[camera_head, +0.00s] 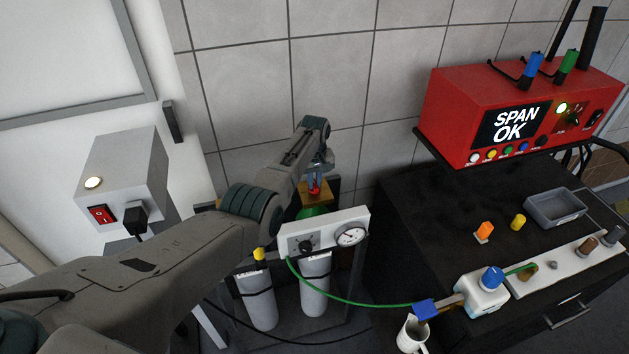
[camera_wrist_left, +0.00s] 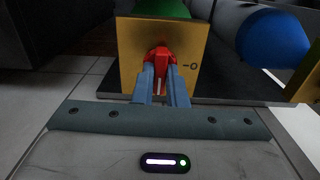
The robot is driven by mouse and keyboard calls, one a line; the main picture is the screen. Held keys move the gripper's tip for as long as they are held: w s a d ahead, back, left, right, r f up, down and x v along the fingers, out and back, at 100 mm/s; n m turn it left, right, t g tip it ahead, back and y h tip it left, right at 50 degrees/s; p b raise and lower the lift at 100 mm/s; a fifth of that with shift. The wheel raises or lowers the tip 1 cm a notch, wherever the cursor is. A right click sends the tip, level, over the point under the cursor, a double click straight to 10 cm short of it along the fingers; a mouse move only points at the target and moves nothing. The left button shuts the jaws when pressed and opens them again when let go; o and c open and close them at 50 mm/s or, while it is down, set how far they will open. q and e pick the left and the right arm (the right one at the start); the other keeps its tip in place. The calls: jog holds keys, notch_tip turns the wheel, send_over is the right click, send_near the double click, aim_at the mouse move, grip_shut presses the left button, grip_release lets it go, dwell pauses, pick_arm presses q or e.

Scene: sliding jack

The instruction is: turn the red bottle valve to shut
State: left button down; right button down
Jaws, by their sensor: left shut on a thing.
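The red bottle valve (camera_wrist_left: 159,68) stands in front of a yellow-brown plate (camera_wrist_left: 190,45) with a small "0" mark at its right side. My left gripper (camera_wrist_left: 162,88) is shut on the red valve, with its two blue-grey fingers on either side of it. In the head view the red valve (camera_head: 314,190) shows small below my left gripper (camera_head: 316,178), above a green-topped bottle (camera_head: 312,211). The valve's far side is hidden by the fingers. My right gripper is not in view.
A green hose runs to a blue-capped device (camera_head: 483,292) on the black bench (camera_head: 420,215). A red "SPAN OK" box (camera_head: 510,115) stands at right, a grey switch box (camera_head: 125,175) at left.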

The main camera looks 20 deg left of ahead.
aim_at(315, 183)
pick_arm(q)
jog(key=c, duration=1.5)
grip_release()
jog(key=shift+o, duration=0.2)
jog(key=shift+r, duration=0.6)
notch_tip(315, 183, up, 10)
jog(key=b, duration=0.2)
jog(key=shift+f, duration=0.15)
jog(key=shift+f, duration=0.1)
